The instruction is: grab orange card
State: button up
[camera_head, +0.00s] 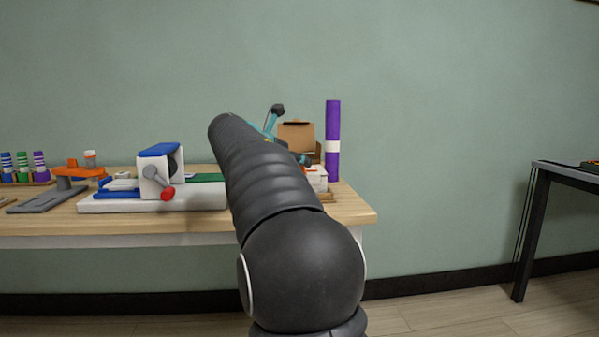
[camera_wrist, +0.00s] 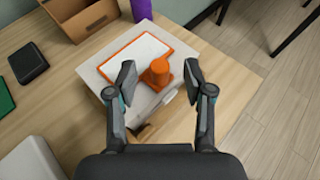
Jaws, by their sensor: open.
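In the wrist view, a flat card with an orange border and a white middle (camera_wrist: 129,60) lies on top of a white box (camera_wrist: 104,76). A short orange knob-like piece (camera_wrist: 158,71) stands on the same box beside the card's near edge. My gripper (camera_wrist: 160,78) is open, with one finger on each side of the orange piece, and nothing is held. I cannot tell how high the fingertips are above the box. In the head view, my arm hides most of the gripper and the card; part of the white box (camera_head: 317,180) shows.
A cardboard box (camera_head: 297,136) and a purple roll (camera_head: 332,142) stand behind on the wooden table (camera_head: 352,205). A dark box (camera_wrist: 28,63) lies left in the wrist view. A white device with a blue top (camera_head: 158,168) is left of my arm. The table's right end is clear.

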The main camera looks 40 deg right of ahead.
jog(key=x, duration=0.2)
jog(key=shift+w+d+f, duration=0.1)
jog(key=shift+d, duration=0.2)
grip_shut()
